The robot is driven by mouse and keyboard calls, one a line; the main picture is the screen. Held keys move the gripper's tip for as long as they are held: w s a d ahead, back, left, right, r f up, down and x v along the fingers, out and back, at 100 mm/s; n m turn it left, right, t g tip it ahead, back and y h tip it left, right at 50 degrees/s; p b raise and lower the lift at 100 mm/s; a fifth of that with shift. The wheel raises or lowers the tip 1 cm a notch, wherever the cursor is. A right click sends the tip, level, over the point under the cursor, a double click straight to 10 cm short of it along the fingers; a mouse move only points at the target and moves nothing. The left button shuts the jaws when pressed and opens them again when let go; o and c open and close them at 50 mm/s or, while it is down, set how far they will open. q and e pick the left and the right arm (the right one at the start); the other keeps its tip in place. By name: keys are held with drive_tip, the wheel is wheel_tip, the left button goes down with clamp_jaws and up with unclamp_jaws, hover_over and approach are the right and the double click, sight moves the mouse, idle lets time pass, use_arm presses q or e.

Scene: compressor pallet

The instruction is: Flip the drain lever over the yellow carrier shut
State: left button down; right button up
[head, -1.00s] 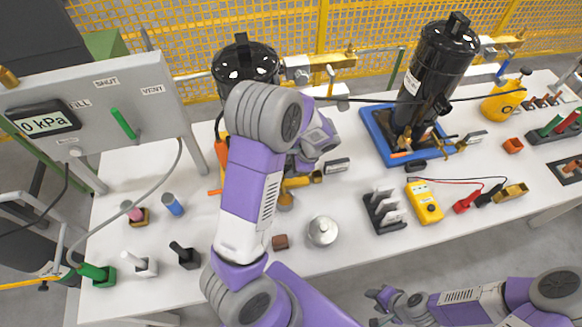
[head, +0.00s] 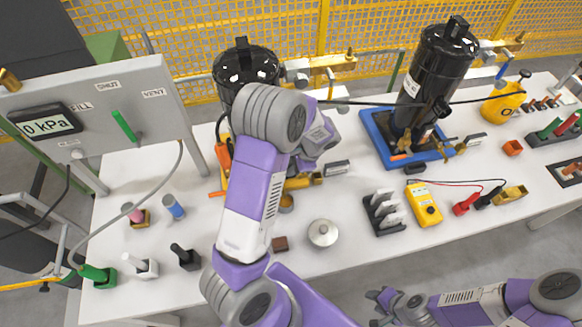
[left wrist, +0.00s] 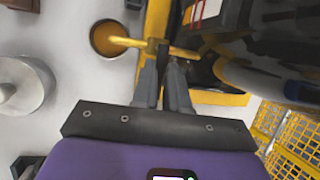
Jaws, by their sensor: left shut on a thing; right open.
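The black compressor (head: 245,65) over the yellow carrier stands behind my left arm in the head view. The carrier's yellow edge (left wrist: 153,18) shows in the left wrist view. A brass drain fitting with a thin bar (left wrist: 182,52) crosses just beyond my left fingertips, above a round amber cup (left wrist: 105,38). My left gripper (left wrist: 165,72) is shut on the drain lever at this fitting; the fingers hide much of it, so its exact angle cannot be told. In the head view my arm hides the grip. My right gripper (head: 380,300) is open and empty, off the table's front edge.
A second black compressor (head: 435,75) stands on a blue carrier (head: 374,130) to the right. A grey gauge panel (head: 150,115) stands at left.

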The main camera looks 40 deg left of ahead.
use_arm(q)
drive_tip(key=c, duration=1.1)
unclamp_jaws()
drive_tip(key=shift+c, duration=0.2)
drive_tip(key=p+v, duration=0.1)
drive_tip(key=v, duration=0.6)
drive_tip(key=shift+r+p, duration=0.25)
drive_tip(key=shift+p, duration=0.05)
drive_tip(key=shift+w+d, duration=0.1)
drive_tip(key=shift+d, duration=0.05)
